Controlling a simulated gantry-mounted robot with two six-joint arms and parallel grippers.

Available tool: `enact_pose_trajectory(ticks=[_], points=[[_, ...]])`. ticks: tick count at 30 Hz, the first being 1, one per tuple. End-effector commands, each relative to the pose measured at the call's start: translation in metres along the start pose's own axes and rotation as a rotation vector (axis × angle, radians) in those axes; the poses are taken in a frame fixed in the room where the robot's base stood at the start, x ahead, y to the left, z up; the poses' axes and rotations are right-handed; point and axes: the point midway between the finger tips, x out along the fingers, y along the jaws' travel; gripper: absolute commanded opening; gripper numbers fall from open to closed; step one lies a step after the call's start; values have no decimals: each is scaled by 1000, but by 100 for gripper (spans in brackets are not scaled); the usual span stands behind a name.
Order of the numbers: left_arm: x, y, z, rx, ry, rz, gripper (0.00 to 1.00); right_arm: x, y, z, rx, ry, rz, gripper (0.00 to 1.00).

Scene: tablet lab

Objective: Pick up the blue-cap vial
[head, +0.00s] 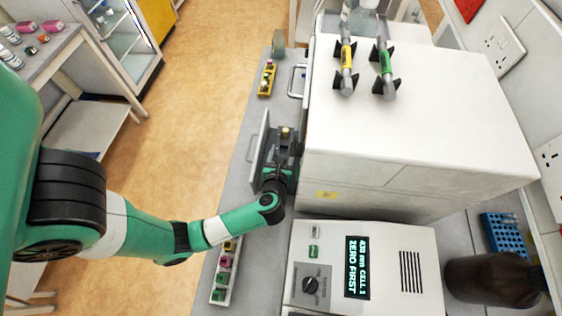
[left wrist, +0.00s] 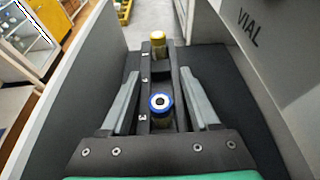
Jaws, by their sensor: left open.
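The blue-cap vial (left wrist: 161,103) stands upright in a dark holder (left wrist: 146,68) with numbered places, beside the number 3, in the left wrist view. Its cap has a pale ring with a dark centre. A yellow-cap vial (left wrist: 158,38) stands farther along the same holder; it also shows in the head view (head: 286,132). My left gripper (left wrist: 159,74) is open, with one finger on each side of the blue-cap vial and visible gaps to it. In the head view my left gripper (head: 280,165) hides the blue-cap vial. My right gripper is not in view.
Light panels flank the holder, one marked VIAL (left wrist: 248,28). A large white box (head: 420,120) stands right of it. An instrument with a display (head: 357,268) is in front. A vial rack (head: 219,294) and a yellow rack (head: 267,78) lie along the bench's left edge.

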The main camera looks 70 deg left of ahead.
Motion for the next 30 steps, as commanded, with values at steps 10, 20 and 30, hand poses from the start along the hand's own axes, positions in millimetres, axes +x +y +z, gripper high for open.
enact_pose_trajectory(ticks=[10,20,30], points=[[-1,0,0,1,0,-1,17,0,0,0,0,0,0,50],[-1,0,0,1,0,0,0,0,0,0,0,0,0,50],[-6,-1,11,1,-1,-2,0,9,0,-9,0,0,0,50]])
